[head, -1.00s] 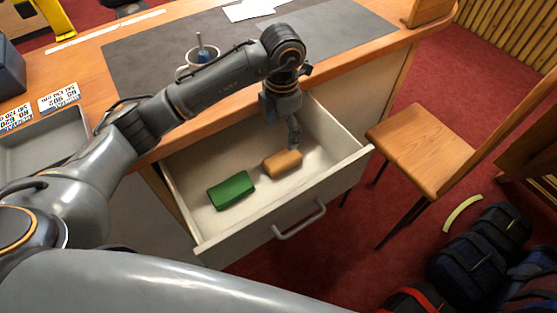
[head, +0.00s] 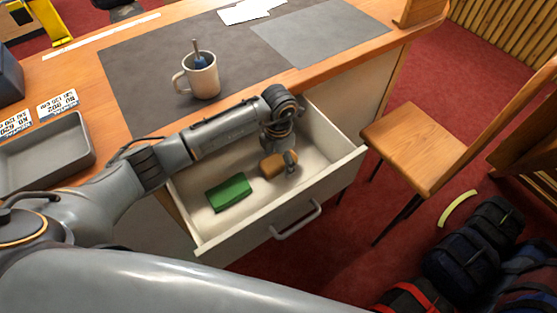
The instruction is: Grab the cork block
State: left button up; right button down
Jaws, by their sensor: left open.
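The cork block (head: 271,168), tan with rounded edges, lies on the floor of the open white drawer (head: 235,234), in its right half. My left gripper (head: 290,164) is down inside the drawer, with its fingers at the right end of the block and partly in front of it. The gripper is open; whether a finger touches the block I cannot tell. My right gripper is out of view.
A green block (head: 229,193) lies left of the cork block in the drawer. A mug (head: 203,80) with a tool in it stands on the dark mat above. A grey tray (head: 45,150) is on the bench at left. A wooden chair (head: 415,145) stands right of the drawer.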

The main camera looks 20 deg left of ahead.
pick_arm(q)
jog(key=shift+c, duration=0.2)
jog(key=c, duration=1.2)
